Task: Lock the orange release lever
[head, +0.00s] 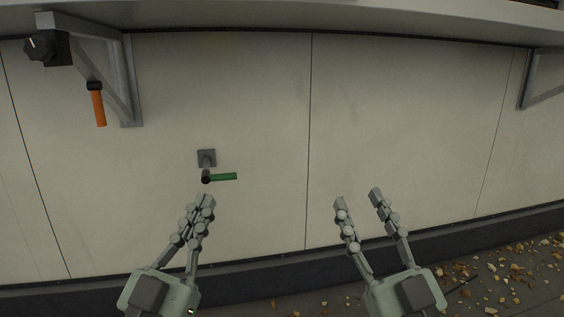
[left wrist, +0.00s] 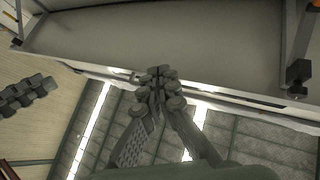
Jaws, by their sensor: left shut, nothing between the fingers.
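The orange lever (head: 98,107) hangs almost straight down from a black pivot on the wall at the left, beside a shelf bracket. My left gripper (head: 207,199) is shut and empty, below and to the right of the orange lever and just under the green lever. It also shows shut in the left wrist view (left wrist: 158,72). My right gripper (head: 357,195) is open and empty in front of the bare wall. A small orange piece shows at the left wrist view's upper left edge, too little to identify.
A green lever (head: 222,177) points right from a grey wall plate (head: 206,158). A black knob (head: 40,46) sits at the upper left, by the grey bracket (head: 131,80). A shelf (head: 300,20) overhangs the wall. The middle wall is clear, and leaves lie on the floor.

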